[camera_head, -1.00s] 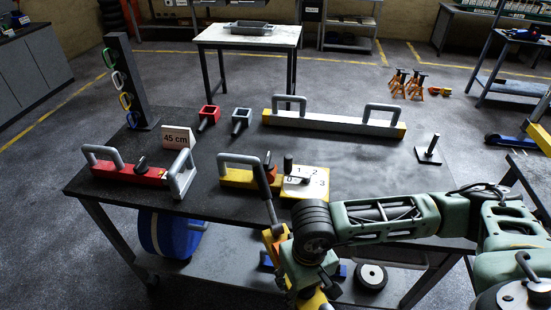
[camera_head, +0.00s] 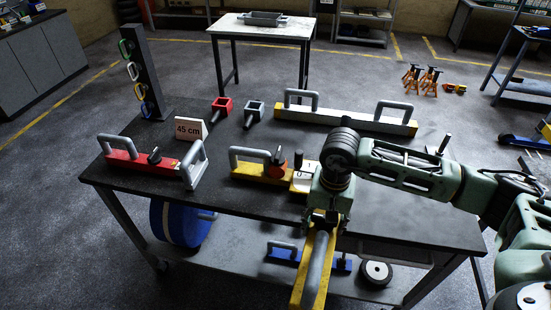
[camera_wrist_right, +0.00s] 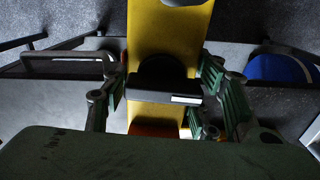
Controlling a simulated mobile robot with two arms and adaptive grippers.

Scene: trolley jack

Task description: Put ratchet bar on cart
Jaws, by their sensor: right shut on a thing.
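A yellow bar with a grey handle (camera_head: 316,268), probably the ratchet bar, is held in my right gripper (camera_head: 326,216) in front of the near edge of the black-topped cart (camera_head: 400,211). It tilts toward the lower part of the head view. In the right wrist view the yellow bar (camera_wrist_right: 154,32) lies between the fingers of my right gripper (camera_wrist_right: 160,100), with a dark block on it and an orange part below. The finger contact is partly hidden. My left gripper is not in view.
The cart top holds a red bar (camera_head: 140,168), another yellow bar (camera_head: 255,172), a long grey bar (camera_head: 345,119), a 45 cm sign (camera_head: 189,129) and a hook stand (camera_head: 143,70). A blue bar (camera_head: 288,256) and blue drum (camera_head: 177,222) are at the lower shelf.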

